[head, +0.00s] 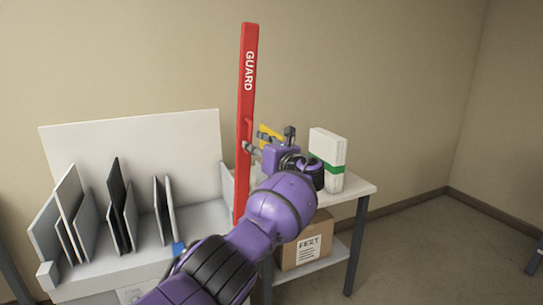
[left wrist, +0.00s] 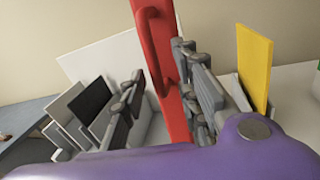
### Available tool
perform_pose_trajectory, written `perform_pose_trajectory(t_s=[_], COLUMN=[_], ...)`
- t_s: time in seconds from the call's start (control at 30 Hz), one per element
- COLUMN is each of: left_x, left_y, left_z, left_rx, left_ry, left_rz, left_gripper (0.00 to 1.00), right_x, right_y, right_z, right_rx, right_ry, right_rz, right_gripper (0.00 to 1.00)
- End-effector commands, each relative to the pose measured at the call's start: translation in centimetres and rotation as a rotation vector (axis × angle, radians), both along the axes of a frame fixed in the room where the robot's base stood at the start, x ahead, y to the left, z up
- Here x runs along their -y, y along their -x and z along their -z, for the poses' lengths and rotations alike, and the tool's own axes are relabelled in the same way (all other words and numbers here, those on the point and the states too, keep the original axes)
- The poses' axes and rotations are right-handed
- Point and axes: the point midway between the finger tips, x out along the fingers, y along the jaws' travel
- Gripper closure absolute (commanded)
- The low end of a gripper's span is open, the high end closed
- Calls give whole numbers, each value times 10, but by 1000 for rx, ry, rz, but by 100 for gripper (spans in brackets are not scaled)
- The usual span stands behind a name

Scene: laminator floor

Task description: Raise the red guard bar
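The red guard bar (head: 246,105), lettered GUARD, stands nearly upright at the right end of the white machine (head: 130,145). A small red handle sticks out from its side; in the left wrist view the handle (left wrist: 175,75) runs along the bar (left wrist: 162,40). My left gripper (head: 262,147) is beside the bar, at about the height of the handle. In the left wrist view its fingers (left wrist: 160,66) are spread apart, with the bar and handle showing between them; I cannot tell whether they touch. My right gripper is not in view.
Several grey and black panels (head: 118,205) stand in the machine's slots. A white box with a green band (head: 328,150) and a yellow panel (left wrist: 256,65) stand on the side table (head: 352,188). A cardboard box (head: 303,250) is on its lower shelf.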

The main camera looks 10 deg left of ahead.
Motion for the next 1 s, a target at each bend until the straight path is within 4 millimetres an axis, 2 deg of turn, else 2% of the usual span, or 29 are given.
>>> perform_pose_trajectory(t_s=[0.3, 0.5, 1.0], left_x=[43, 61, 66], left_y=[43, 64, 70], left_z=[3, 3, 4], left_rx=[-1, -2, -3], left_ry=[1, 1, -1], left_rz=[3, 0, -2], left_gripper=[70, 70, 70], right_x=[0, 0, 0], right_y=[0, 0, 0], right_z=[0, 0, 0], right_rx=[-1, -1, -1], right_ry=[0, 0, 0], right_rz=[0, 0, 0], right_gripper=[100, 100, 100])
